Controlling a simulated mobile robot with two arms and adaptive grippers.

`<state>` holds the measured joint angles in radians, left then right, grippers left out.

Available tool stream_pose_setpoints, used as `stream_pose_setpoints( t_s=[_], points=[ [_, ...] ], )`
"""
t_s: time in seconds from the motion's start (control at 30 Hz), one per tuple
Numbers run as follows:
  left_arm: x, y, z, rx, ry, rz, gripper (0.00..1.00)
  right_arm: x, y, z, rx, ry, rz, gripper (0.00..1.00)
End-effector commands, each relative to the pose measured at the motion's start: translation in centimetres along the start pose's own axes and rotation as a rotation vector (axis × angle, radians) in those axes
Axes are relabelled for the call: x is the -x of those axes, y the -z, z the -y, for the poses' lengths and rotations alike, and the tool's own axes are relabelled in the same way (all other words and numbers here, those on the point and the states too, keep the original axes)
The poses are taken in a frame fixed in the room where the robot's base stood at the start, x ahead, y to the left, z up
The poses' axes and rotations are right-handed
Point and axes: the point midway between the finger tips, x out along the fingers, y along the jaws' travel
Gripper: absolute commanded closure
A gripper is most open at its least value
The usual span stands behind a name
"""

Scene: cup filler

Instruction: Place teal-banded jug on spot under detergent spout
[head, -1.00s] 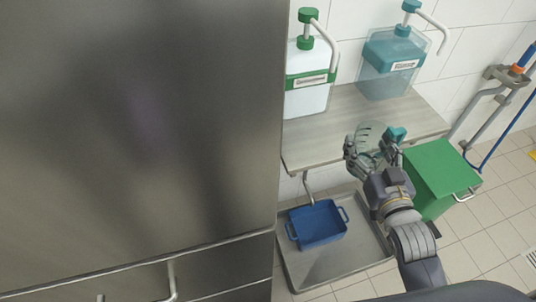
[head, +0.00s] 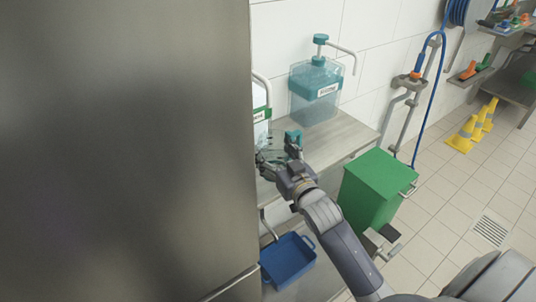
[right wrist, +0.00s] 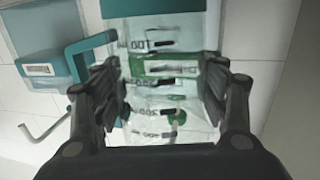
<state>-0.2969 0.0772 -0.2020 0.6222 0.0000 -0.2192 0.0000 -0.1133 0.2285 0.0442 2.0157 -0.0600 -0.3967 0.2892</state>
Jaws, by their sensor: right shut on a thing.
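My right gripper (head: 279,152) is shut on the teal-banded jug (head: 293,136), which is mostly hidden by the fingers in the head view. In the right wrist view the clear jug (right wrist: 150,112) sits between the fingers, with a teal handle and rim and dark printed marks. The gripper holds it over the shelf (head: 345,140), in front of the dispensers. A teal dispenser (head: 316,92) with a pump spout (head: 340,47) stands on the shelf. A green-banded dispenser (head: 261,128) is mostly hidden behind a steel panel. Neither label is readable. My left gripper is not in view.
A large steel panel (head: 125,150) blocks the left side. A green bin (head: 376,185) stands right of the shelf. A blue tub (head: 288,258) sits below it. Yellow cones (head: 466,133) and a hose (head: 427,90) are farther right. The shelf's front right is clear.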

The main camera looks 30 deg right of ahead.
Motion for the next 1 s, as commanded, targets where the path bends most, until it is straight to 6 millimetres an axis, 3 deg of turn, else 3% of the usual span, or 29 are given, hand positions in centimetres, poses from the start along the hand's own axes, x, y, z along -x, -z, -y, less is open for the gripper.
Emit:
stream_pose_setpoints(
  t_s=[0.1, 0.23, 0.53, 0.97, 1.0],
  points=[
    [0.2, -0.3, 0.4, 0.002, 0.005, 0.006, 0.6, -2.3, 0.0, 0.0, 0.0, 0.0, -0.001, 0.57],
    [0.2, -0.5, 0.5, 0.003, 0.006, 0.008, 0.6, -3.5, -0.1, 0.1, 0.001, 0.0, 0.0, 0.57],
    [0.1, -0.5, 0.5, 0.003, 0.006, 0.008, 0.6, -3.8, -3.3, 0.1, 0.0, 0.0, 0.003, 0.57],
    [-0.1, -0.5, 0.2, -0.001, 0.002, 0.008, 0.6, -3.8, -4.1, 0.1, 0.0, 0.0, 0.001, 0.57],
    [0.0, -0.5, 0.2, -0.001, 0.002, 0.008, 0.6, -3.8, -4.1, 0.1, 0.0, 0.0, 0.001, 0.29]
  ],
)
